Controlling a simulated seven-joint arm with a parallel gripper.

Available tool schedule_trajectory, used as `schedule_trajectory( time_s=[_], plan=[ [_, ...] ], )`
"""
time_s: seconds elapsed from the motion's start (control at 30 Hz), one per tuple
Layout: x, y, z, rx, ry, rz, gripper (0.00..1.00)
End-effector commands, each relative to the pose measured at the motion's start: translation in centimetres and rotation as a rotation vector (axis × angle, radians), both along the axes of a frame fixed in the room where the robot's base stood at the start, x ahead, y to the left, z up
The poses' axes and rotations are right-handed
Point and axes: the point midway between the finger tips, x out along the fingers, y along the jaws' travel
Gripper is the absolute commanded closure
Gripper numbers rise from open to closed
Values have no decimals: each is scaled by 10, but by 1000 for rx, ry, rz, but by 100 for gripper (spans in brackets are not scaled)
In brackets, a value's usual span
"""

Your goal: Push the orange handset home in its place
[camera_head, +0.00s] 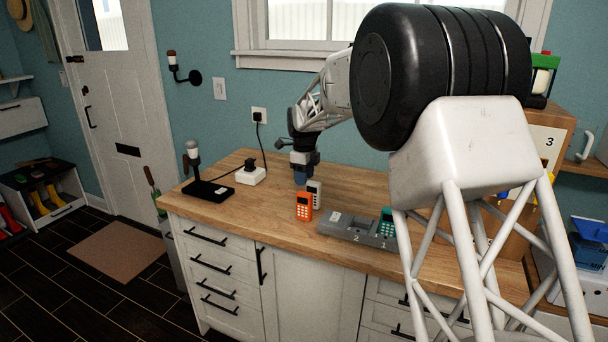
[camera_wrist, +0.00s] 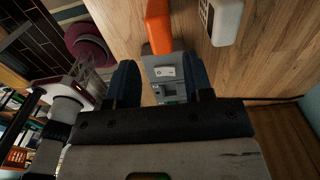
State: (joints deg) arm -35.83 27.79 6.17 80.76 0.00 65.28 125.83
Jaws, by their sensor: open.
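The orange handset (camera_head: 304,207) stands upright on the wooden counter, left of the grey dock (camera_head: 345,229) and apart from it. It also shows at the top of the wrist view (camera_wrist: 158,25), cut off by the edge. The dock carries the numbers 2 and 1. A green handset (camera_head: 387,222) sits behind the 1; no handset shows behind the 2. My gripper (camera_head: 301,176) is open and empty above the counter, pointing down, behind the orange handset. In the wrist view a grey piece with a white label, apparently the dock's end (camera_wrist: 166,73), shows between the fingers.
A white handset (camera_head: 315,192) stands close behind the orange one. Left on the counter are a white socket block (camera_head: 250,176) with a black plug and cable, and a black stand (camera_head: 206,189). The counter's front edge is close to the handset. My arm hides the right side.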

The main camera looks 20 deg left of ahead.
Motion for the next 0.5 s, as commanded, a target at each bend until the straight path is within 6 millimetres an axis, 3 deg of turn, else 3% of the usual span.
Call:
schedule_trajectory(
  time_s=[0.5],
  plan=[
    [0, 0, -46, -1, 2, 0, 53]
  ],
)
